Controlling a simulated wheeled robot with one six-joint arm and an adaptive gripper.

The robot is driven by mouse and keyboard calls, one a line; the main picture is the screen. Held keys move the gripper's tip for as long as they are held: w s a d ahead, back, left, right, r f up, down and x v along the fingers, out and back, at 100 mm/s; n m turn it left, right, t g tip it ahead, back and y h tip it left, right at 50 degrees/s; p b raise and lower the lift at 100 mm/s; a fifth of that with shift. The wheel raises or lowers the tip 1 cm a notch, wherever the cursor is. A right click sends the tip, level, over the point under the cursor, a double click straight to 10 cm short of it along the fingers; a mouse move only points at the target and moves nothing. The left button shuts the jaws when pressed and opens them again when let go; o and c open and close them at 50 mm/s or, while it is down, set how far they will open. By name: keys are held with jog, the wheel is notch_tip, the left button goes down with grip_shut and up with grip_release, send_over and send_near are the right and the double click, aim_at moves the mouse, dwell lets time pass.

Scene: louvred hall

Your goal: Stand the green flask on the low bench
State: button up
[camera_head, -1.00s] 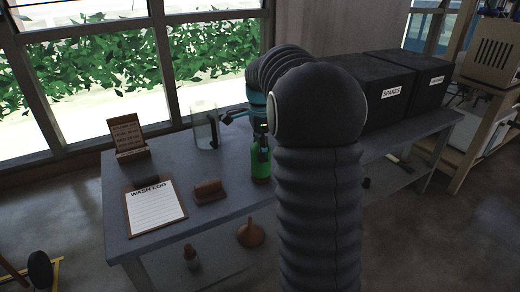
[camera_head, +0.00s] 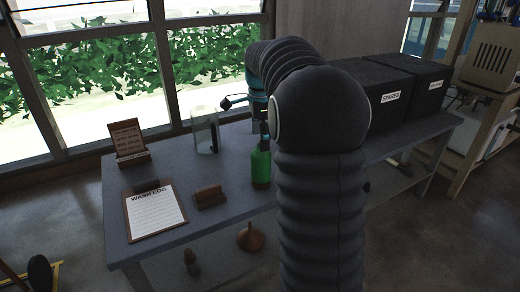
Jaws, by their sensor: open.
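The green flask (camera_head: 261,168) stands upright on the grey table (camera_head: 232,212), just left of my arm. My gripper (camera_head: 246,114) is open above the flask, mostly hidden behind my own arm. One dark finger sticks out to the left near the clear jar. A dark part shows right over the flask's top, and I cannot tell whether it is a finger or the flask's neck. I cannot tell whether the gripper touches the flask. No separate low bench can be made out.
On the table are a clear jar (camera_head: 205,133), a brown block (camera_head: 209,197), a clipboard (camera_head: 154,212) and a small sign stand (camera_head: 129,142). Dark boxes, one marked spares (camera_head: 391,98), stand at the right. A brown funnel (camera_head: 250,238) sits lower, by the table's front.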

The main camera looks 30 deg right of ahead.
notch_tip(320, 180, up, 6)
jog(key=shift+r+p, duration=0.15)
jog(key=shift+p, duration=0.2)
jog(key=shift+s+a+r, duration=0.1)
jog(key=shift+s+a, duration=0.05)
jog(key=shift+a, duration=0.05)
jog(key=s+a+r+n+t, duration=0.2)
jog(key=s+a+n, duration=0.4)
jog(key=s, duration=0.1)
jog(key=s+a+f+n+t, duration=0.1)
jog(key=s+a+f+n, duration=0.4)
jog(key=s, duration=0.5)
jog(key=s+a+f+n+t, duration=0.2)
jog(key=s+a+f+n, duration=0.3)
jog(key=s+n, duration=0.4)
jog(key=shift+s+a+f+n+t, duration=0.2)
jog(key=shift+s+n+t, duration=0.1)
jog(key=shift+s, duration=0.65)
jog(key=shift+w+d, duration=0.1)
